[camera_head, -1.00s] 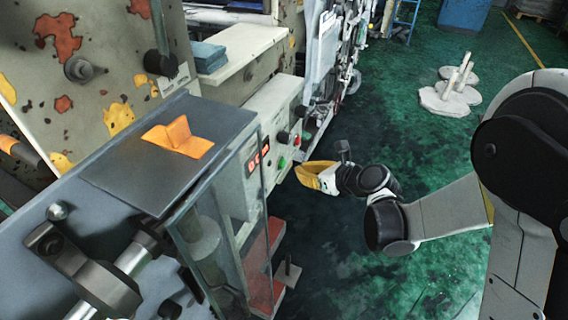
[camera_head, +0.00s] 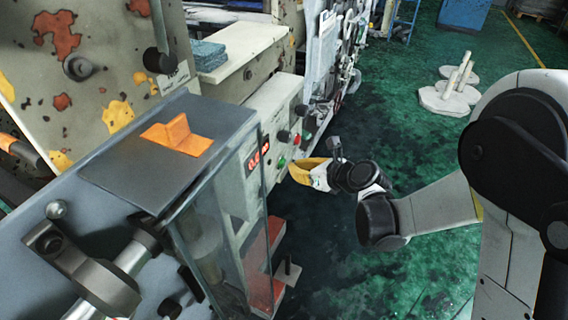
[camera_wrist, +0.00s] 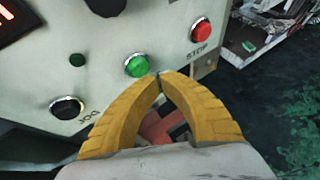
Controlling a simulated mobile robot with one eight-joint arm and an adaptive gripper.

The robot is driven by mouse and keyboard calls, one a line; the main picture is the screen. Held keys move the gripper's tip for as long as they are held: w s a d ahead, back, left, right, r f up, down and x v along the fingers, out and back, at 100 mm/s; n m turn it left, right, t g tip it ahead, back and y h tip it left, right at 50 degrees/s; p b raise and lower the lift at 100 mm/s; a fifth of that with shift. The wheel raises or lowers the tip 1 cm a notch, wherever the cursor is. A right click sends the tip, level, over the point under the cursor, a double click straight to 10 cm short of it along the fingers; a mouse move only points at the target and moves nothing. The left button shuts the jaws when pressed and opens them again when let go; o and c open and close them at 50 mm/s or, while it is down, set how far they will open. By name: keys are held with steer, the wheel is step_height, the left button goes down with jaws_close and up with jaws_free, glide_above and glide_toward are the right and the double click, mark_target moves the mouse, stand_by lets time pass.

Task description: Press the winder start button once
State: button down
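A control panel (camera_wrist: 160,20) on the winder's side carries a green button (camera_wrist: 138,65), a red button labelled STOP (camera_wrist: 202,31) and a black button (camera_wrist: 66,108) at lower left. My gripper (camera_wrist: 160,76) has yellow fingers whose tips meet, just below and right of the green button in the wrist view. Whether the tips touch the panel cannot be told. In the head view my gripper (camera_head: 292,172) is close to the panel, beside the green button (camera_head: 282,161); the red button (camera_head: 306,137) is farther back. The green button's label is not visible.
Dark knobs stick out of the panel.

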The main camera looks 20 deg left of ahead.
steer(key=shift+a, duration=0.1)
stand_by(0.7)
steer(key=shift+a, duration=0.35)
